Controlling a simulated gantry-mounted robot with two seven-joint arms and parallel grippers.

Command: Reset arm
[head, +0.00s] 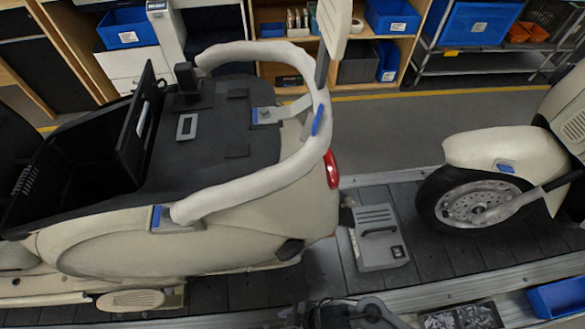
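Neither gripper can be made out in the head view. A dark mechanical part (345,314) with a grey rounded piece shows at the bottom edge, cut off by the frame. I cannot tell whether it belongs to one of my arms. No arm is seen reaching over the vehicles, and nothing is seen held.
A cream vehicle body (190,245) with a padded rail (255,182) fills the left. A grey case (378,238) lies on the slat conveyor (420,250), left of a front wheel (475,203). A blue bin (560,297) is lower right. Shelves line the back; floor (400,130) between is clear.

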